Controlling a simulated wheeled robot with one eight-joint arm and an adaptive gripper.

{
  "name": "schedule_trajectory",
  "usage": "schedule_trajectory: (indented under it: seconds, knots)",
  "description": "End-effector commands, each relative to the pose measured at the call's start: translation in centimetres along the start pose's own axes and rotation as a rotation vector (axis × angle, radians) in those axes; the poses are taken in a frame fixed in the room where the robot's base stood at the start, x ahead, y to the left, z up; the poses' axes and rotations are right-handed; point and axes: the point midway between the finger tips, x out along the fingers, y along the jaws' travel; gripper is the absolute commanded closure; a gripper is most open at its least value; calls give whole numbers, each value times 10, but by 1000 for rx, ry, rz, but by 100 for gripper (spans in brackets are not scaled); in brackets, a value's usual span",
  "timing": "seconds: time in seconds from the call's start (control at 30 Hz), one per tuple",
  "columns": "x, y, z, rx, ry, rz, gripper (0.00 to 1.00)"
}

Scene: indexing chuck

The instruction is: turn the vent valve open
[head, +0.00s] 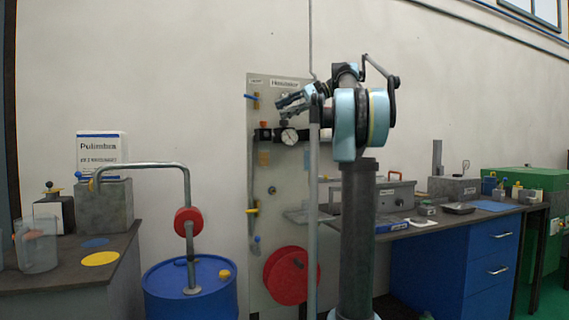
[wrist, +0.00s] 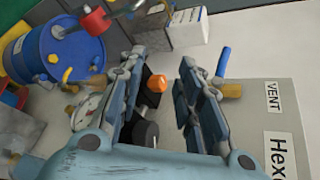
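The vent valve (head: 251,97) sits at the upper left of the grey panel, with a blue lever on a brass body. In the head view its lever points left, roughly level. The wrist view shows the blue lever (wrist: 223,62) and brass body just right of my gripper's fingers, beside the VENT label (wrist: 272,97). My gripper (head: 281,104) is to the right of the valve in the head view, with a gap between them. In the wrist view my gripper (wrist: 162,57) has its fingers spread, with nothing held. An orange knob (wrist: 157,84) shows in the gap behind them.
The panel (head: 282,218) carries a pressure gauge (head: 289,136), a lower yellow-handled valve (head: 252,210) and a large red wheel (head: 286,276). A blue drum (head: 190,290) stands left of it. A workbench (head: 455,228) stands at the right.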

Motion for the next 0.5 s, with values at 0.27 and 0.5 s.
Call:
schedule_trajectory:
  seconds: [0.27,0.5]
  knots:
    - [20,40,4,-27,42,72,68]
    - [35,76,7,-52,77,133,68]
